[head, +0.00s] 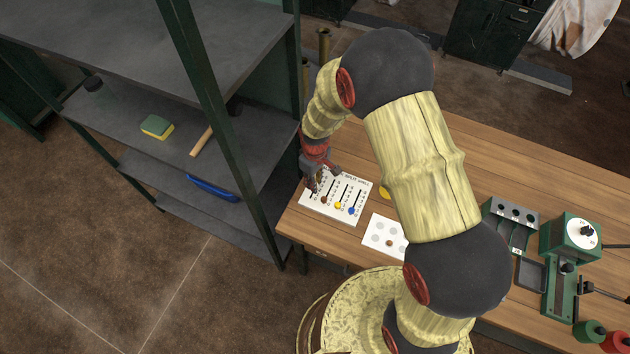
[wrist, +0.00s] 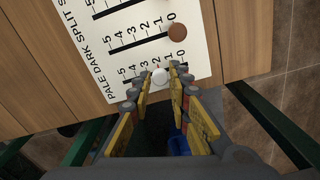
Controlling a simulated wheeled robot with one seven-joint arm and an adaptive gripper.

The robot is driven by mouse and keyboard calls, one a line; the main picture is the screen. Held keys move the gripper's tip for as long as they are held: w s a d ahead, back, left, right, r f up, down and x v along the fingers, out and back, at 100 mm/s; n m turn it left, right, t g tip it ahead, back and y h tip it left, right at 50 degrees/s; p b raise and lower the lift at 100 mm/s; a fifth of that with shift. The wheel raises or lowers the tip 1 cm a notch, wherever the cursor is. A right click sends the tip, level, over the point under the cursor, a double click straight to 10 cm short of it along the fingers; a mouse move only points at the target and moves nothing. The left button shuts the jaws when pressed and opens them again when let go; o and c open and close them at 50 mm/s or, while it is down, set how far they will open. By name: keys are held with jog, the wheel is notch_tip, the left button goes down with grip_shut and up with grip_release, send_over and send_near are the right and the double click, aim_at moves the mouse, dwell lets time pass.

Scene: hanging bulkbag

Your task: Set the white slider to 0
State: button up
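The white slider board (head: 352,194) lies on the wooden table with several numbered slots, and its surface also shows in the wrist view (wrist: 200,57). The white slider knob (wrist: 160,76) is in the slot nearest my gripper, around the 1 and 2 marks, with the 0 mark to its right. I cannot tell its exact value. My gripper (wrist: 159,73) is partly open, its fingertips on either side of the white knob with small gaps. In the head view my gripper (head: 322,180) is over the board's left end and hides the white knob.
A brown knob (wrist: 177,32) sits at 0 in the neighbouring slot. A yellow knob (head: 338,205) and a blue knob (head: 351,211) are farther right. A white card with circles (head: 375,227) lies beside the board. A grey shelf (head: 255,150) stands close on the left.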

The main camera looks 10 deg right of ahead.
aim_at(310, 198)
grip_shut()
jog(key=shift+s, duration=0.1)
dwell(0.4)
jog(key=s+a, duration=0.2)
jog(key=s, duration=0.1)
jog(key=shift+s+a, duration=0.1)
jog(key=shift+o, duration=1.3)
grip_release()
jog(key=shift+s+a, duration=0.1)
jog(key=shift+o, duration=1.1)
